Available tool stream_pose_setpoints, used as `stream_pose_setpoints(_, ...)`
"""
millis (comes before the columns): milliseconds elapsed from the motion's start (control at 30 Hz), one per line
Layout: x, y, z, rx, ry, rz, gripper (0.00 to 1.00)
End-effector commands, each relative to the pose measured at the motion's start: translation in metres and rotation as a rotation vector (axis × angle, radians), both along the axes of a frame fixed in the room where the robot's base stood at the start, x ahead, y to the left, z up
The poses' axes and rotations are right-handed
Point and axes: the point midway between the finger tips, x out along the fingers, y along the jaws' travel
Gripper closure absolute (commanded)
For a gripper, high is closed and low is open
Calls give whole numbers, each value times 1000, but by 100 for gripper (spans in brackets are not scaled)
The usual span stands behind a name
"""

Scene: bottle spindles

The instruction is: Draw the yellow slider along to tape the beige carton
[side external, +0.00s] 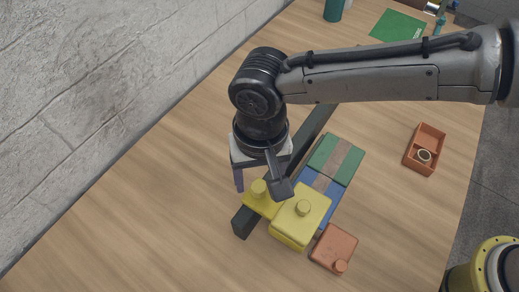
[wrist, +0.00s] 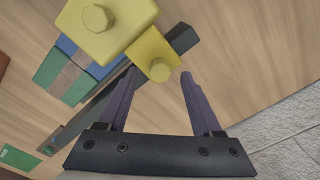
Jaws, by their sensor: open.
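The yellow slider has a small block with a round knob (side external: 258,189) on a dark rail (side external: 241,222), joined to or touching a larger knobbed yellow block (side external: 302,226). Both blocks show in the wrist view, the small one (wrist: 148,48) nearer my gripper. My gripper (wrist: 159,76) is open, its purple fingertips on either side of the small block's knob, with no clear contact. No clearly beige carton shows; green (side external: 324,150) and blue (side external: 309,183) pieces with a brown strip lie beyond the larger block.
A lidded terracotta box (side external: 333,245) stands near the larger yellow block. An open terracotta tray (side external: 425,135) with a ring inside lies at the right. A green mat (side external: 398,24) and a teal cup (side external: 333,10) are at the back. The left tabletop is clear, beside a brick wall.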

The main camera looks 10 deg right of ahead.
Motion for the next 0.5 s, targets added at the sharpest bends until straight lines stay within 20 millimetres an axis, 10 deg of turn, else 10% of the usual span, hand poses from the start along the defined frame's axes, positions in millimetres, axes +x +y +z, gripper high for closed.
stream_pose_setpoints(500, 0, -1, 103, 3, -2, -1, 33)
